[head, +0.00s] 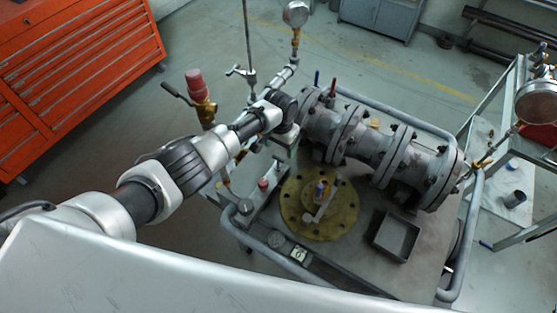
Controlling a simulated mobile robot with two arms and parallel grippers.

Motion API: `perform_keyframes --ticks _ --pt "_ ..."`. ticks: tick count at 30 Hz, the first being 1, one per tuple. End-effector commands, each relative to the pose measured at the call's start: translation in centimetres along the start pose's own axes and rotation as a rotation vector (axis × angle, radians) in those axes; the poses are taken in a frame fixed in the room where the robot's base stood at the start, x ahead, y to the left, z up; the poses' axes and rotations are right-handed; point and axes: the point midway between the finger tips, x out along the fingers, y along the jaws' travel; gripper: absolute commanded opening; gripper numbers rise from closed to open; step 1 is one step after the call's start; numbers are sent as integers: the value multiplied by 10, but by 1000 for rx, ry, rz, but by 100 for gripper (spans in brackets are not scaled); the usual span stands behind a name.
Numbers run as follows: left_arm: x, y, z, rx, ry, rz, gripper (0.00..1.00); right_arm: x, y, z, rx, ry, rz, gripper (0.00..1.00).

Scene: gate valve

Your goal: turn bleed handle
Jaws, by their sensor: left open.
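My left arm reaches in from the left. Its gripper (282,147) points down beside the left end of the grey flanged pipe and valve assembly (375,150). The jaws are open, small and partly hidden by the wrist, and I see nothing held. A small grey T-shaped handle (240,71) stands on thin pipework beyond the arm, apart from the gripper. A dark lever (177,94) sticks out from a brass valve with a red cap (200,95), left of the wrist. I cannot tell which of these is the bleed handle. My right gripper is not in view.
A cart (405,281) with tube rails carries the assembly, a round yellow-brass flange (338,228) and a grey open tray (395,237). A pressure gauge (295,13) rises behind the wrist. An orange tool cabinet (75,65) stands at left. Floor between them is clear.

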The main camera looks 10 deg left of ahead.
Motion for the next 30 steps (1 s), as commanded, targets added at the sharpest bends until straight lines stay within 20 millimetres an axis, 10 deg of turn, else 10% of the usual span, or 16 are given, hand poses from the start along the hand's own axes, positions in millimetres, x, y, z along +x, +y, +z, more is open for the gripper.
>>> perform_keyframes --ticks 11,30 --pt "12 -11 -6 -19 -5 -16 72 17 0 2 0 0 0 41" --pt "97 -13 -6 -20 -3 -17 72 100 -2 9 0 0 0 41"
